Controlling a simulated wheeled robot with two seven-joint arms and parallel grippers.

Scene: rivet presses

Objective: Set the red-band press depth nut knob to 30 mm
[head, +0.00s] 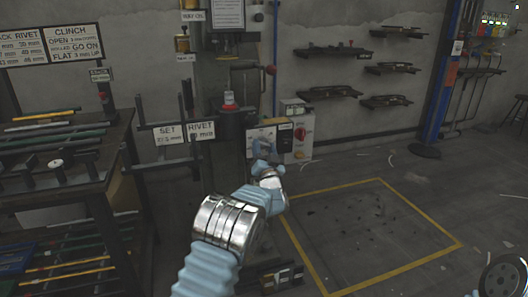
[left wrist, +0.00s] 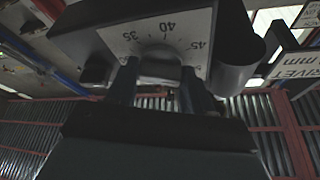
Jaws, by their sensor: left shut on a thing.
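The press (head: 246,85) stands against the wall in the head view, with a red part on its dark round body. Its white dial plate (head: 261,135) faces me, and my left gripper (head: 266,150) is at its lower edge. In the left wrist view the plate (left wrist: 185,22) shows 35, 40 and 45. The dark depth knob (left wrist: 160,63) sits below the numbers, between the two fingers of my left gripper (left wrist: 160,82), which is shut on it. I cannot read any pointer on the knob. My right gripper is not in view.
A control box (head: 299,133) with a red knob stands right of the plate. A rack (head: 70,185) of bars fills the left side. The yellow-outlined floor area (head: 375,225) at right is clear of large objects.

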